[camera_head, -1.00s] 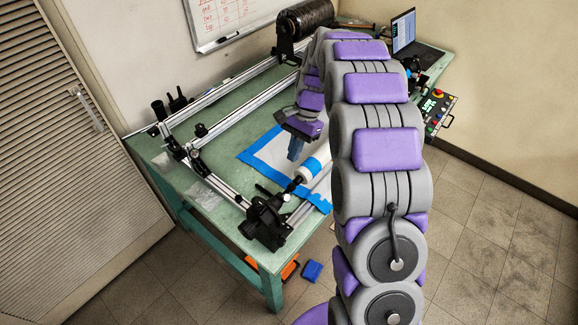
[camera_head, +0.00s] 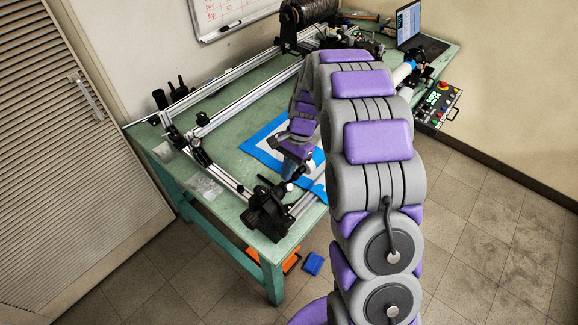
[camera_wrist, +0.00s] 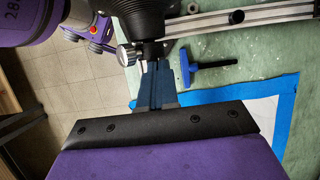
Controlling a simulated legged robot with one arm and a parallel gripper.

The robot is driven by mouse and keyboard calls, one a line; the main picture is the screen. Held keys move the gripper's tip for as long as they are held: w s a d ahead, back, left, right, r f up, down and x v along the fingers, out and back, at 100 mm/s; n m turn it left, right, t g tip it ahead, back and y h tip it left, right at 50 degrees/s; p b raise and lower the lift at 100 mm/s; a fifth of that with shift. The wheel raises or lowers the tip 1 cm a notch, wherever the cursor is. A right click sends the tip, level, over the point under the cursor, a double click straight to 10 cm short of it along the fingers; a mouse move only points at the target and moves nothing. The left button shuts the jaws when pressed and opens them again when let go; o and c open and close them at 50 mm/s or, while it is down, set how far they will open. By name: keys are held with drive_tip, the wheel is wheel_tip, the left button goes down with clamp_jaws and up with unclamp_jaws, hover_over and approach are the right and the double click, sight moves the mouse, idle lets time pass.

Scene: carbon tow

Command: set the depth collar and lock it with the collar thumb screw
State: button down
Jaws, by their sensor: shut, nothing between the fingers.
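My gripper (camera_head: 290,165) reaches down to the near end of the bench. In the wrist view its blue-grey fingers (camera_wrist: 157,84) are together and empty. Their tips are close to a dark shaft part below a ribbed black housing (camera_wrist: 142,18); I cannot tell whether they touch. A round silver knob (camera_wrist: 125,54), possibly the collar thumb screw, sits just left of the tips. It also shows in the head view (camera_head: 289,187) beside the black end unit (camera_head: 267,212). The depth collar is not clearly distinguishable; the dark part by the knob may be it.
Blue tape (camera_head: 257,143) frames a white sheet. My arm hides much of the bench's right side. A control box (camera_head: 438,105) hangs at the right.

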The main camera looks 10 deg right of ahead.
drive_tip(key=shift+a+r+p, duration=0.1)
drive_tip(key=shift+p, duration=0.25)
drive_tip(key=shift+s+a+p, duration=0.2)
drive_tip(key=shift+p, duration=0.35)
